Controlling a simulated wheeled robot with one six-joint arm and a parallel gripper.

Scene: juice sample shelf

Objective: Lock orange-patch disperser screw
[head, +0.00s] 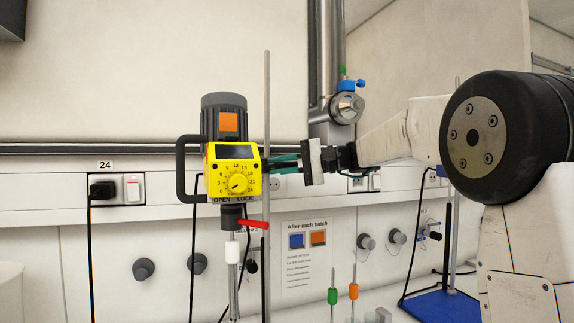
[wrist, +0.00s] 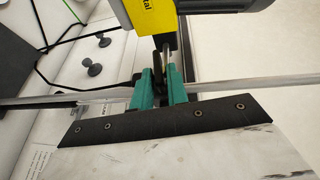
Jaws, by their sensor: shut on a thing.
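The disperser has a yellow body (head: 234,172) with a dial, a grey motor with an orange patch (head: 229,122), and a black side handle. OPEN and LOCK are printed under the dial. A red lever (head: 253,224) points right below LOCK, apart from my gripper. My gripper (head: 286,163) is at the body's right side, by the stand rod (head: 267,90). In the wrist view its teal fingers (wrist: 160,88) are shut on a small dark part beside the yellow body (wrist: 150,14). The fingers mostly hide that part, so I cannot tell whether it is the screw.
The stand rod also crosses the wrist view (wrist: 250,83) close to my fingers. A notice (head: 305,258) hangs on the wall panel. Green (head: 332,296) and orange (head: 353,291) pieces stand at lower centre. A blue stand base (head: 443,305) is at right.

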